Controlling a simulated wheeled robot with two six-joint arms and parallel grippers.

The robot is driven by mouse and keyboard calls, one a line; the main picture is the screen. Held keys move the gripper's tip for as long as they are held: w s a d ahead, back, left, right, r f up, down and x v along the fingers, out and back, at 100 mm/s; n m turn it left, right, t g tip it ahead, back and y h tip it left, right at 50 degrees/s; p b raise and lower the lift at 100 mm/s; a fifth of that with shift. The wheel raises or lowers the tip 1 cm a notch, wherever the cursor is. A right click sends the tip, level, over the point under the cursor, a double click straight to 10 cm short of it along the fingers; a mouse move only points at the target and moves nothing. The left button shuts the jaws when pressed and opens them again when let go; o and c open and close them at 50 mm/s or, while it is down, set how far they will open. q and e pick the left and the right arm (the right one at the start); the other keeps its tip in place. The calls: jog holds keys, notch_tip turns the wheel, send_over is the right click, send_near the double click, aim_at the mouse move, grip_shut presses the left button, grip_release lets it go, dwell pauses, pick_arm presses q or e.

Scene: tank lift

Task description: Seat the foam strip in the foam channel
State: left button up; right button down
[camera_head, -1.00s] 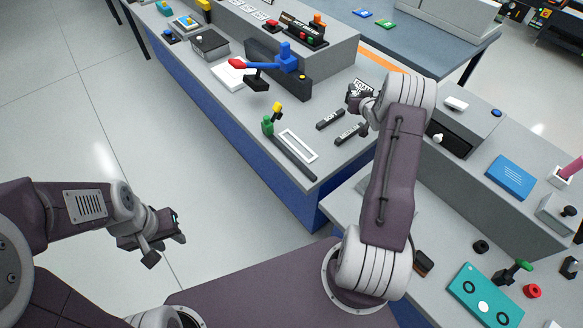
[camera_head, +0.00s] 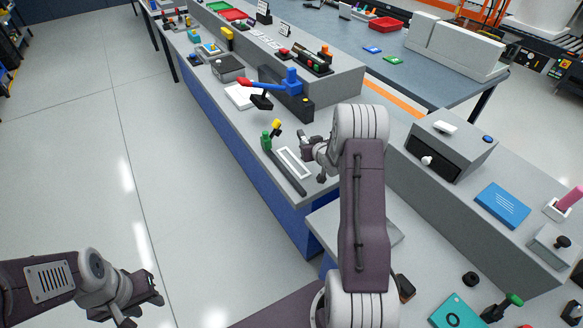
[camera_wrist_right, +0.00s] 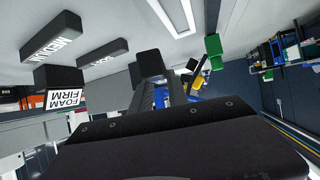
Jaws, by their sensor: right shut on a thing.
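My right gripper (camera_head: 312,158) is above the bench beside a white-rimmed rectangular frame (camera_head: 293,162), which looks like the foam channel. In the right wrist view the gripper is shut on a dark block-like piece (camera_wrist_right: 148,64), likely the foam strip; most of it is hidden. The frame's white rim (camera_wrist_right: 172,14) shows at the top of that view, apart from the held piece. Dark strips marked MEDIUM (camera_wrist_right: 75,35) and SOFT (camera_wrist_right: 102,58) lie on the bench, near a block labelled FOAM FIRM (camera_wrist_right: 60,90). My left gripper (camera_head: 142,306) is open and empty, low over the floor.
A blue lever fixture (camera_head: 290,80) stands behind. A grey drawer box (camera_head: 450,145) is at the right.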

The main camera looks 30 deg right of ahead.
jog(key=a+r+n+y+b, duration=0.1)
jog(key=a+n+y+b, duration=0.15)
jog(key=a, duration=0.75)
jog(key=b, duration=0.2)
send_over(296, 166)
jog(key=shift+n+y, duration=0.25)
jog(key=shift+y, duration=0.2)
notch_tip(296, 166, down, 5)
notch_tip(296, 166, down, 4)
jog(key=shift+w, duration=0.1)
